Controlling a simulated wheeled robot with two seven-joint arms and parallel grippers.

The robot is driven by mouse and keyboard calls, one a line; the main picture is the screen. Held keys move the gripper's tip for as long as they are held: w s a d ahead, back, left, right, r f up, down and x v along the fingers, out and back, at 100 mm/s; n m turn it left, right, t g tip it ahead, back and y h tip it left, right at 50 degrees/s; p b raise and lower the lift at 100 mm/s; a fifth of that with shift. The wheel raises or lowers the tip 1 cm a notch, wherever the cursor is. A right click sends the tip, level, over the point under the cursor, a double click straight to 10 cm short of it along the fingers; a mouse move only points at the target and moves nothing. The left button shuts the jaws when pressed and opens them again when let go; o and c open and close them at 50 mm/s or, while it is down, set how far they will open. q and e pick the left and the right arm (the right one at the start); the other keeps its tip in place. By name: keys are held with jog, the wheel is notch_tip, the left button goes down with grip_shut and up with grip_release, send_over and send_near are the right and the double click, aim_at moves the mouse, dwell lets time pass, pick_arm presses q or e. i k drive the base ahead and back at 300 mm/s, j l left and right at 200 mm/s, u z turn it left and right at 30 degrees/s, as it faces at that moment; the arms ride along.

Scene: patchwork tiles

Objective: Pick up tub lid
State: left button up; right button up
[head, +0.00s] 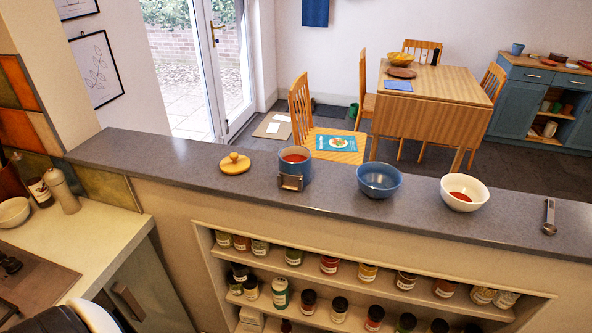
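A round yellow-brown lid with a knob on top (235,164) lies flat on the grey counter ledge, left of the tub. The tub (296,168) is a blue-grey pot, open at the top with red contents inside, and a small metal-edged label or clasp is on its front. The lid is apart from the tub. Neither of my grippers is visible in the head view. A black and white rounded part at the bottom left edge seems to be my own body.
The grey ledge (420,205) also carries a blue bowl (378,184), a white bowl with red contents (476,204) and a measuring spoon (549,216). Shelves of jars lie below. A lower counter with a bottle (62,191) is at left. The ledge left of the lid is clear.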

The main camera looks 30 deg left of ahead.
aim_at(235, 164)
jog(key=u, duration=1.45)
